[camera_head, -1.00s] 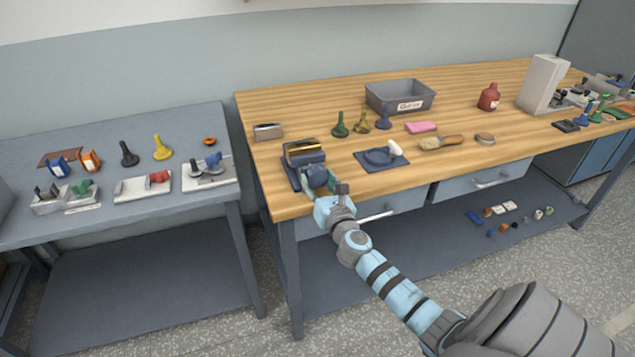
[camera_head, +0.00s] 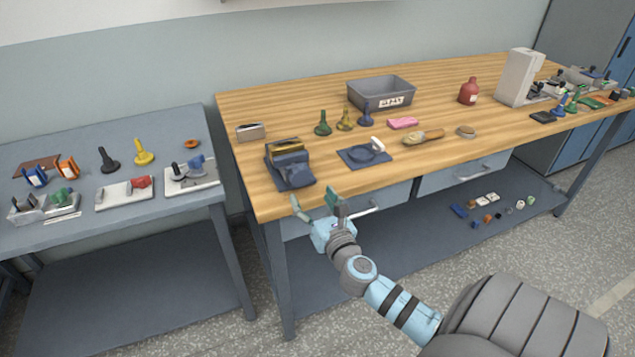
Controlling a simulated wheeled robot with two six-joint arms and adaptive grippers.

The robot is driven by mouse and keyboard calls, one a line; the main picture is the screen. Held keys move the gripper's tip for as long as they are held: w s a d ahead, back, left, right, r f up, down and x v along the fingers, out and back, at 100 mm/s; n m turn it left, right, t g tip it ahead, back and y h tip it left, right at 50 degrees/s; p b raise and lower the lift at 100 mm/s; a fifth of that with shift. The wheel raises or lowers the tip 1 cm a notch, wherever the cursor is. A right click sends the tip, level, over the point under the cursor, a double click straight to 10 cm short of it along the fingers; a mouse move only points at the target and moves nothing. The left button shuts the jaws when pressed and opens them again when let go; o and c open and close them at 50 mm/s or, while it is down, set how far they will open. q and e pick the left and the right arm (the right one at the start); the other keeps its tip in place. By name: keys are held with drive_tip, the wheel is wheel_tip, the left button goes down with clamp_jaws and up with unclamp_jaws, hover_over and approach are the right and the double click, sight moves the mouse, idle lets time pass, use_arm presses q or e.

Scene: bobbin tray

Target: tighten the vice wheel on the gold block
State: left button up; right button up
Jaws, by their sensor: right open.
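The dark blue vice (camera_head: 294,172) stands at the front left corner of the wooden bench. The gold block (camera_head: 287,148) shows between its jaws at the top. I cannot make out the vice wheel clearly at this size. My right gripper (camera_head: 317,205) is open and empty, just in front of the bench's front edge. It is apart from the vice, below and to the right of it. My left gripper is not in view.
A blue mat (camera_head: 364,156) with a round dark part lies right of the vice. A small metal box (camera_head: 251,132) is behind it. A grey bin (camera_head: 381,94) stands farther back. A drawer handle (camera_head: 362,211) is close to my right gripper.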

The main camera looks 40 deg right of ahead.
sight(302, 180)
drive_tip(key=v, duration=0.4)
drive_tip(key=shift+s+a, duration=0.15)
drive_tip(key=shift+s, duration=0.1)
drive_tip(key=shift+n, duration=0.6)
drive_tip(key=b+x, duration=0.2)
drive_tip(key=x, duration=1)
drive_tip(key=shift+r, duration=0.15)
